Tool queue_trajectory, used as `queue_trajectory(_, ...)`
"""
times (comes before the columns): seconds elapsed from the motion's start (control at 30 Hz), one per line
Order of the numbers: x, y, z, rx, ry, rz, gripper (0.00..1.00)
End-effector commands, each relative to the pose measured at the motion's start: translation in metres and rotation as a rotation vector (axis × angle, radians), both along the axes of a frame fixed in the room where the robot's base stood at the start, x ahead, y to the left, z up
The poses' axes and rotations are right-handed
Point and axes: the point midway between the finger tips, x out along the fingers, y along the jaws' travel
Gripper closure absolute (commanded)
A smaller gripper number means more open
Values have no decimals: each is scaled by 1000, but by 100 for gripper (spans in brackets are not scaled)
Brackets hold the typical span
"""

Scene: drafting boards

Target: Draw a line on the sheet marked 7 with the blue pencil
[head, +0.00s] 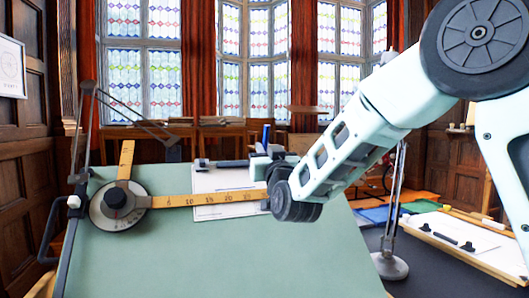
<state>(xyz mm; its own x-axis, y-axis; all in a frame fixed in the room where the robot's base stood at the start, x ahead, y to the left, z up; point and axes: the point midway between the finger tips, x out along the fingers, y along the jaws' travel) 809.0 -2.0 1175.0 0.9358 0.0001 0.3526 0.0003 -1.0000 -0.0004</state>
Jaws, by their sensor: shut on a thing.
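A white sheet (222,181) lies on the green drafting board (200,255), near its far edge. No number on it can be read from here. My gripper (262,152) is at the right end of this sheet, mostly hidden behind my own wrist. It is shut on the blue pencil (266,133), whose upper part sticks up above the jaws. The pencil's tip is hidden, so I cannot tell whether it touches the sheet.
A drafting machine with a round dial head (115,203) and a yellow ruler (190,200) lies across the board and the sheet's lower part. At right, another board holds a white sheet (452,228) with dark items. A grey lamp base (390,266) stands between. The board's front is clear.

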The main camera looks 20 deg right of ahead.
Motion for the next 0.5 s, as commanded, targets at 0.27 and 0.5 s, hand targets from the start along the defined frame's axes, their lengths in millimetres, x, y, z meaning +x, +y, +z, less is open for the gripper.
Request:
queue_trajectory(0.27, -6, 0, 13, 1, -2, 0, 100)
queue_trajectory(0.5, -17, 0, 33, 1, -2, 0, 100)
